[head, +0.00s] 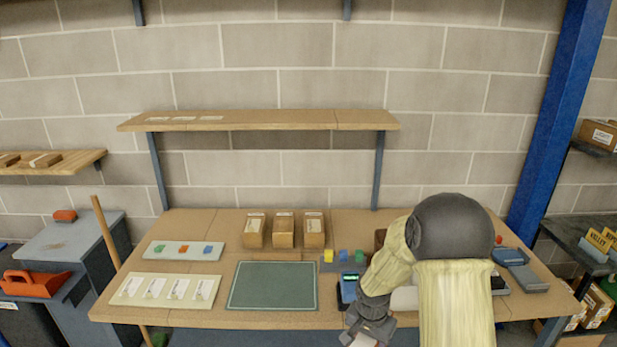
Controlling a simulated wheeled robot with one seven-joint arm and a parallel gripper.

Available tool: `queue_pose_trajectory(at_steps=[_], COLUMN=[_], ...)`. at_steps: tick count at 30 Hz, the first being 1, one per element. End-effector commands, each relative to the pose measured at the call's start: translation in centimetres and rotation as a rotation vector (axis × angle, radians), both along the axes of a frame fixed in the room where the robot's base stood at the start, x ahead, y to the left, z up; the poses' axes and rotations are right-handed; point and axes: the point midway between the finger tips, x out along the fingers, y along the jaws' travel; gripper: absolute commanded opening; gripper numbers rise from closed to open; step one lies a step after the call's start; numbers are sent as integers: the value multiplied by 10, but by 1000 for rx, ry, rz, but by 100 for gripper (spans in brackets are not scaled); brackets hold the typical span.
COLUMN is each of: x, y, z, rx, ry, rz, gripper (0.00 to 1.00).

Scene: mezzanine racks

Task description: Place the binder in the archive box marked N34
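Three brown cardboard boxes (284,232) with pale labels stand in a row at the back of the table; the lettering is too small to read, so I cannot tell whether one is marked N34. I cannot pick out a binder for certain. My gripper (364,336) is low at the table's front edge, right of the green mat (272,286), pointing down. A pale thing shows at its tip at the bottom of the picture; I cannot tell whether it is held. My arm hides much of the table's right side.
On the table (222,318) are a white card board (165,290), a tray with coloured pieces (181,251), a blue device (348,288) and small coloured blocks (343,256). A wooden shelf (260,120) hangs above. A blue post (558,120) stands right. The green mat is clear.

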Motion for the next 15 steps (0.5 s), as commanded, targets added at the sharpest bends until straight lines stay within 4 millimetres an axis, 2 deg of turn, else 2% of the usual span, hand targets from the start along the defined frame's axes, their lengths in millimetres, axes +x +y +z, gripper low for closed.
queue_pose_trajectory(at_steps=[5, 12, 15], x=[-3, -14, -19], y=[2, -1, -4], z=[-38, -111, -134], rx=[5, 4, -4], ry=[6, 2, -6], rz=[132, 413, 510], gripper=[0, 0, 0])
